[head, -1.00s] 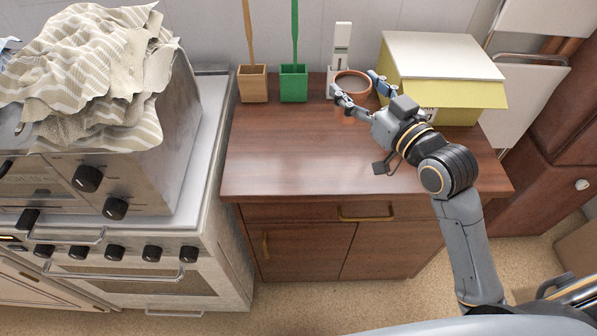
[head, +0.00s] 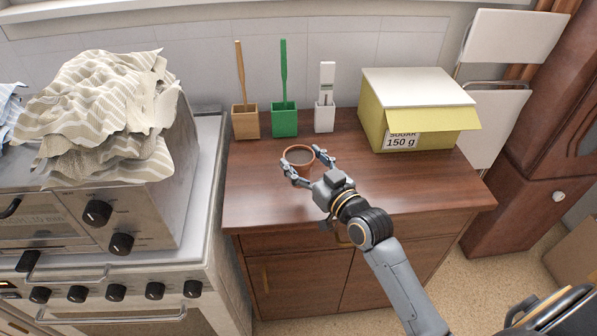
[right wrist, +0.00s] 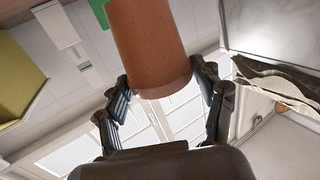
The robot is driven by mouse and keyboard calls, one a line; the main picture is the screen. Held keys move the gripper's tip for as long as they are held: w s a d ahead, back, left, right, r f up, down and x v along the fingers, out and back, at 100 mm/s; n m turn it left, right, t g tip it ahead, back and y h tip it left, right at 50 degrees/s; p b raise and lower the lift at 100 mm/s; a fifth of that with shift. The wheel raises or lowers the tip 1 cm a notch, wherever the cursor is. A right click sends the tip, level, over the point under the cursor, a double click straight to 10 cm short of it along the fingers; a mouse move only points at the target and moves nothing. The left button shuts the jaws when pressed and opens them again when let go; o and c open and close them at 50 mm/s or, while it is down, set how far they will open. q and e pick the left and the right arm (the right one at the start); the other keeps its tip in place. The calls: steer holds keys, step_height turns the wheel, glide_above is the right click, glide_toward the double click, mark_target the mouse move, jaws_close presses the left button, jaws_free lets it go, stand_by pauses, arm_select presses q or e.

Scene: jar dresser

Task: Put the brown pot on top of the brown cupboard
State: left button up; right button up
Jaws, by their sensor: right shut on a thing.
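The brown pot (head: 299,155) is a small round terracotta pot with an open top, in the middle of the head view. My right gripper (head: 306,161) is shut on it, with one finger on each side. In the right wrist view the pot (right wrist: 150,45) fills the upper middle, between the fingertips (right wrist: 162,84). The low brown cupboard (head: 262,206), with a wooden top, drawer and doors, is below the pot. I cannot tell whether the pot touches its top. My left gripper is not in view.
Wooden (head: 245,124), green (head: 284,122) and white (head: 324,118) holders stand along the back of the cupboard top. A yellow sugar box (head: 412,118) is at its right. A stove (head: 205,185) adjoins on the left. A tall brown cabinet (head: 535,170) stands right. The top's front is clear.

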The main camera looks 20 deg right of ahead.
steer(key=shift+w+a+f, duration=0.1)
steer(key=shift+w+f, duration=1)
steer(key=shift+f, duration=0.15)
steer(key=shift+w+f, duration=0.2)
steer(key=shift+f, duration=1.6)
steer(key=shift+f, duration=0.15)
steer(key=o, duration=1.3)
steer(key=shift+o, duration=0.2)
